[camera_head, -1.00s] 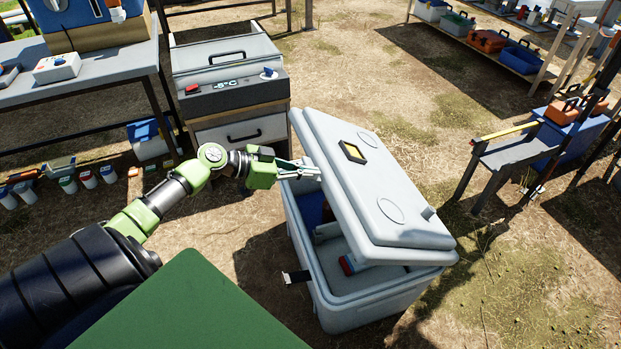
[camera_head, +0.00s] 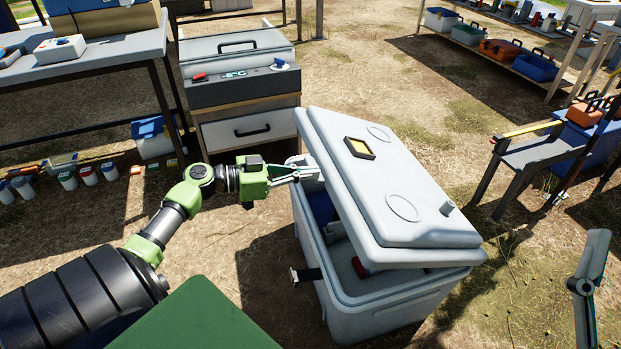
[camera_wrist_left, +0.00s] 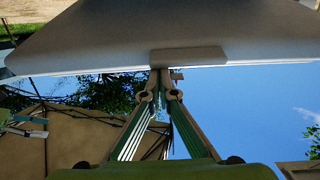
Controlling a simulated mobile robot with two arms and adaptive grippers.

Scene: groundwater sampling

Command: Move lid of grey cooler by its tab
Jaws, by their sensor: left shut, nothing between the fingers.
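The grey cooler (camera_head: 375,312) stands on the ground in the middle of the head view. Its lid (camera_head: 390,185) is tilted up along its left side, and part of the inside shows, with blue and red items. My left gripper (camera_head: 312,170) is at the lid's raised left edge near the far corner. In the left wrist view the fingertips (camera_wrist_left: 160,74) are together just below the lid's tab (camera_wrist_left: 188,56); whether they touch it I cannot tell. The gripper is shut with nothing between its fingers. Part of my right gripper (camera_head: 590,285) shows at the right edge.
A grey cooling box (camera_head: 240,95) with a display stands behind the cooler. A table (camera_head: 95,55) is at the upper left, with white bottles (camera_head: 88,176) beneath it. A bench (camera_head: 535,150) stands to the right. Bare ground lies between the cooler and the bench.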

